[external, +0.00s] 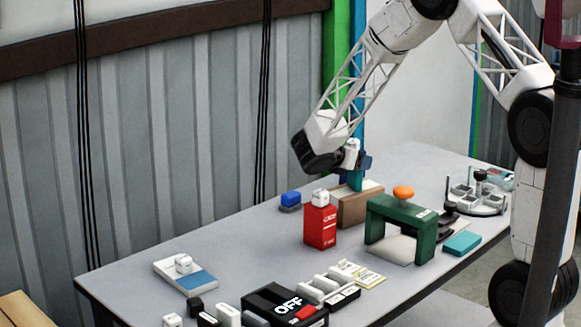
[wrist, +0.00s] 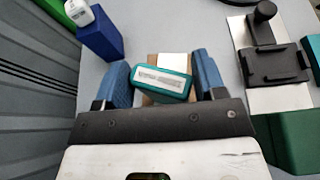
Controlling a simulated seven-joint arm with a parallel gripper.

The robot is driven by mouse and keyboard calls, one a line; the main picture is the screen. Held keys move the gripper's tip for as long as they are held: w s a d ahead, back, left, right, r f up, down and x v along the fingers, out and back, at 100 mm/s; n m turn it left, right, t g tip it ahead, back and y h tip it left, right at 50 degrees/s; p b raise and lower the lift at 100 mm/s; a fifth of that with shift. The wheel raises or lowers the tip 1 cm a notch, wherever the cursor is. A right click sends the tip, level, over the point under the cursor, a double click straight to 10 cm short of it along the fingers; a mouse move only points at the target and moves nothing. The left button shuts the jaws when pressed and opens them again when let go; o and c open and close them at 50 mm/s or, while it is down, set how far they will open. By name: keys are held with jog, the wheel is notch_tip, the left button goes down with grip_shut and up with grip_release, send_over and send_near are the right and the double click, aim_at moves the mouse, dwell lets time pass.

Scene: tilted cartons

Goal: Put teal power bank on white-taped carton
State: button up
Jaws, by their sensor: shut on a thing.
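My gripper (external: 356,172) is shut on a teal power bank, which hangs upright between its blue fingers (wrist: 163,85). The power bank (external: 356,182) is over the brown carton (external: 352,208), its lower end at about the height of the carton's top; I cannot tell if they touch. The carton has a pale strip across its top. In the wrist view the power bank (wrist: 160,83) shows its end with a white label, and a tan part of the carton (wrist: 168,59) shows behind it.
A red box (external: 320,228) with a white item on top stands just left of the carton. A green arch (external: 402,228) with an orange piece on top is to the right. Several small items crowd the front edge.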

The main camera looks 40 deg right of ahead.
jog(key=o, duration=1)
jog(key=shift+o, duration=0.2)
jog(key=shift+r, duration=0.1)
jog(key=v, duration=1.2)
jog(key=s+a+r+m+y, duration=0.3)
jog(key=s+r+m, duration=0.25)
jog(key=s, duration=0.45)
jog(key=s+a+r+m+y, duration=0.2)
jog(key=s+r+m+y, duration=0.15)
jog(key=s+r, duration=0.45)
jog(key=s+a+r+m+t+y, duration=0.1)
jog(key=s+a+m+y, duration=0.2)
jog(key=s, duration=0.8)
jog(key=s+a+r+m+t+y, duration=0.1)
jog(key=s+a+m+y, duration=0.3)
jog(key=s, duration=0.7)
jog(key=shift+s+a+r+m+t, duration=0.15)
jog(key=shift+s+a+m+t, duration=0.15)
jog(key=shift+a+m, duration=0.9)
